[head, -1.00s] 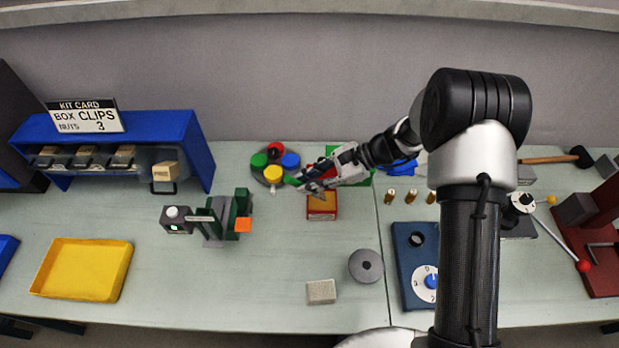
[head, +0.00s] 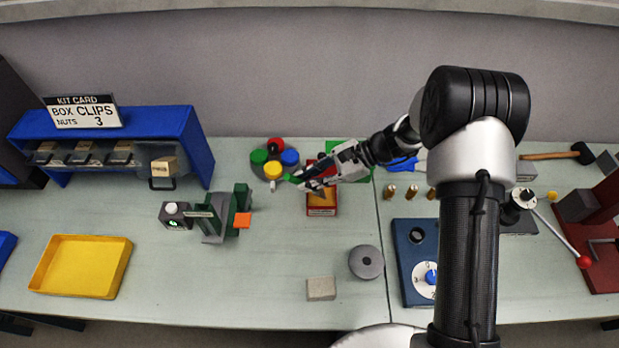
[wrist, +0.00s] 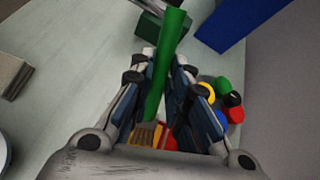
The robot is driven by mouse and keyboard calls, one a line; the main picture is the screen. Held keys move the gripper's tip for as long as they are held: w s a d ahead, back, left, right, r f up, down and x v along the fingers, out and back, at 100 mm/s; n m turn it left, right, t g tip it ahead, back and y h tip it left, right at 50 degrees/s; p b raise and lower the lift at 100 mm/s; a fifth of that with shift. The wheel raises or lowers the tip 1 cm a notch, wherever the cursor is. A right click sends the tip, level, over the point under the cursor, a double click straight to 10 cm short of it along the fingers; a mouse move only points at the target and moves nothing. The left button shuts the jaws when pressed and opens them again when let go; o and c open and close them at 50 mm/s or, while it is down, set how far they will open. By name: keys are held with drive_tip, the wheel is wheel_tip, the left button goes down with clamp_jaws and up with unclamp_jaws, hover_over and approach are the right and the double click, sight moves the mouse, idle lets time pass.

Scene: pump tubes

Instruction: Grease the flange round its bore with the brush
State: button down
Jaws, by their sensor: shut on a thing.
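The flange (head: 366,262) is a grey disc with a dark bore at its centre, flat on the bench right of the middle in the head view. My gripper (head: 312,180) is shut on the green handle of the brush (wrist: 166,65), back and left of the flange and well away from it. In the wrist view the brush's tan bristles (wrist: 148,133) show near the open red box (wrist: 166,138) with an orange-yellow inside. The box (head: 321,211) stands just below my gripper in the head view. I cannot tell whether the bristles touch its contents.
A round holder with coloured caps (head: 273,171) stands left of my gripper. A pale block (head: 321,289) lies left of and in front of the flange. A blue panel with a dial (head: 413,264) is right of the flange. The bench between box and flange is clear.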

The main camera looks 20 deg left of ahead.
drive_tip(key=shift+f+b, duration=0.4)
drive_tip(key=shift+f, duration=0.15)
idle(1.3)
drive_tip(key=shift+r+p, duration=2.25)
drive_tip(key=shift+r, duration=1.35)
